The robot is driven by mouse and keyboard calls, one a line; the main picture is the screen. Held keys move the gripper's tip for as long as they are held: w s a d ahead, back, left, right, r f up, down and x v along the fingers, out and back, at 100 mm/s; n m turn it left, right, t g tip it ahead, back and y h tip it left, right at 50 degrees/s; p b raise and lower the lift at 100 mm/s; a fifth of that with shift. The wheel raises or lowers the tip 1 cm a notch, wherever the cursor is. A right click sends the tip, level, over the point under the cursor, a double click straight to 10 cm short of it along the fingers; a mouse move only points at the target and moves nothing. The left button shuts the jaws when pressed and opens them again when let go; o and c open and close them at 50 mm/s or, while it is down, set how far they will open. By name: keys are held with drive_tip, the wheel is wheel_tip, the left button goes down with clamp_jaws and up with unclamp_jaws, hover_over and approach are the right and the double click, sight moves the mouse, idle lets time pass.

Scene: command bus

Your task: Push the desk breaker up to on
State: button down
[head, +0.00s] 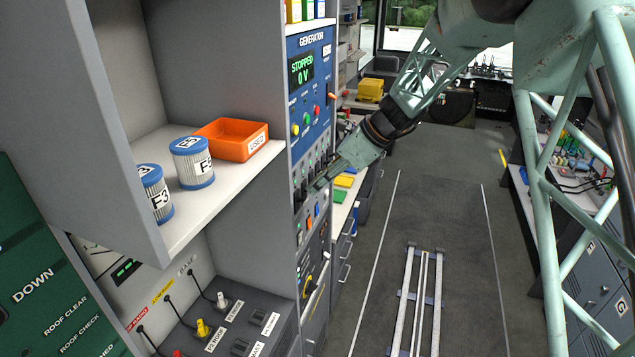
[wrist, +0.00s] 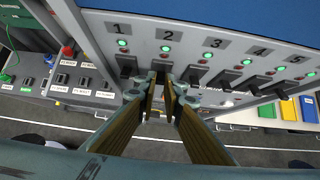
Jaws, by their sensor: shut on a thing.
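The breaker panel (wrist: 188,38) fills the top of the wrist view, with a row of dark levers under the numbers 1 to 5 and small lights above them. No label naming the desk breaker is legible. My gripper (wrist: 160,92) is at the lever under number 2 (wrist: 162,66), its fingers shut on that lever and partly hiding it. Lever 1 (wrist: 127,64) stands to its left and lever 3 (wrist: 193,73) to its right, both close to the fingers. In the head view my gripper (head: 322,181) reaches the panel below the generator unit, and hides part of the row.
The generator panel (head: 311,88) above reads STOPPED, 0 V. A shelf (head: 227,180) at left holds an orange tray (head: 232,139) and two filter cans. A control box with a red button (wrist: 68,51) shows left in the wrist view. The aisle floor (head: 430,210) is clear apart from my rail.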

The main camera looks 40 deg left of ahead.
drive_tip(key=shift+a+r+h+p, duration=0.2)
drive_tip(key=shift+h+p, duration=0.2)
drive_tip(key=shift+h, duration=0.2)
idle(0.3)
drive_tip(key=c, duration=2.7)
unclamp_jaws()
drive_tip(key=shift+c, duration=0.2)
drive_tip(key=shift+d+r, duration=0.1)
drive_tip(key=v, duration=1.1)
drive_tip(key=shift+d+r, duration=0.25)
drive_tip(key=shift+r, duration=0.1)
drive_tip(key=shift+s, duration=0.15)
drive_tip(key=shift+d, duration=0.1)
